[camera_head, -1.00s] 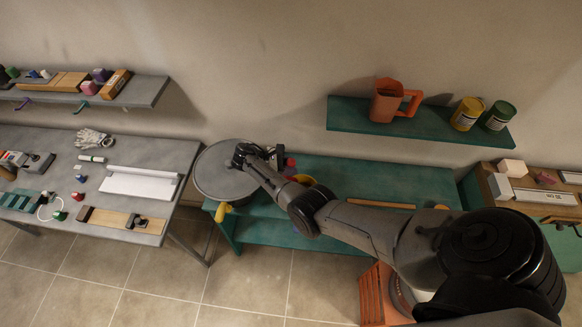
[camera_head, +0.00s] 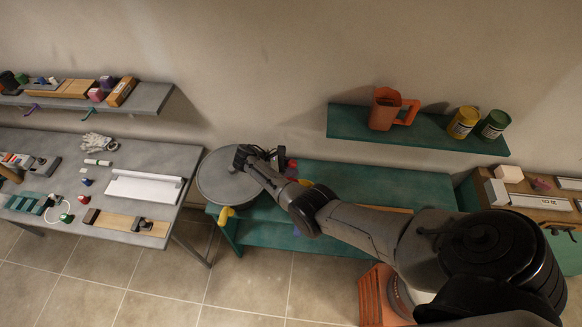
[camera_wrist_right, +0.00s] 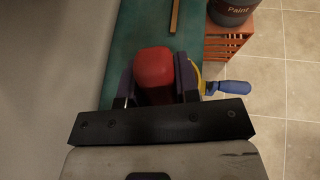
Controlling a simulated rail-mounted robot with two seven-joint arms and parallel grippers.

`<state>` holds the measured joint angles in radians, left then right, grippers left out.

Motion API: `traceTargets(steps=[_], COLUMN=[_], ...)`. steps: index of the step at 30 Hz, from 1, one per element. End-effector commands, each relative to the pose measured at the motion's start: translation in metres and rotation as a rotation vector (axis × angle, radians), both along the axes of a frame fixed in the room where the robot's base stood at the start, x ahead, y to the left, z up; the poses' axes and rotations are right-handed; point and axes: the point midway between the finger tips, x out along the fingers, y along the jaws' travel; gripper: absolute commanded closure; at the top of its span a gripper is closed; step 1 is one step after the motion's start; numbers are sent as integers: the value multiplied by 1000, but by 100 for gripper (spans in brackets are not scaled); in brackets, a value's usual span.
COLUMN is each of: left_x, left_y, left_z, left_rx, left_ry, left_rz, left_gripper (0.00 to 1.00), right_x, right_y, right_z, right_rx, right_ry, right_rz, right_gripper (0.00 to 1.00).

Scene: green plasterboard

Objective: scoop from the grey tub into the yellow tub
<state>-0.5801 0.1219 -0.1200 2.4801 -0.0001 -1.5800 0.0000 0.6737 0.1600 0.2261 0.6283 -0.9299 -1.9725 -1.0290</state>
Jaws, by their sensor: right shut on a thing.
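The grey tub (camera_head: 212,186) is a wide round shape at the left end of the green bench, and my right gripper (camera_head: 256,160) is over its right side. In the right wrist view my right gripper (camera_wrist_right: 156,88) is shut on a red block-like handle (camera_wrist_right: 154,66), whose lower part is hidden. A little red also shows beside the gripper in the head view (camera_head: 292,164). A yellow rim (camera_wrist_right: 199,74), perhaps the yellow tub, shows beside the right finger; my arm hides most of it in the head view. I cannot see any scooped material. My left gripper is not in view.
A blue handle (camera_wrist_right: 233,87) sticks out beside the yellow rim. A yellow object (camera_head: 225,215) is at the bench's left edge. The green bench (camera_head: 385,180) has bare room to the right. A green shelf (camera_head: 350,122) holds an orange jug (camera_head: 384,109) and two cans.

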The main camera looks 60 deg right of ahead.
Motion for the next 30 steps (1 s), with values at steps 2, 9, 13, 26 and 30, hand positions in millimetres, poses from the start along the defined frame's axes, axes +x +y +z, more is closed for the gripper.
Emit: traceTargets(steps=[2, 9, 13, 26, 30], left_x=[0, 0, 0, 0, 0], left_y=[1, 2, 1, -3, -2], left_z=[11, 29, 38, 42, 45], left_rx=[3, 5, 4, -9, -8], left_ry=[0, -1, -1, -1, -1], left_rz=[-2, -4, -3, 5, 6], left_gripper=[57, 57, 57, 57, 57], right_x=[0, 0, 0, 0, -1], right_y=[0, 0, 0, 0, 0], right_z=[10, 27, 36, 39, 38], right_rx=[0, 0, -1, -3, -75], right_ry=[0, 0, 1, 4, 82], right_rz=[0, 0, 0, 5, 114], right_gripper=[95, 95, 95, 95, 95])
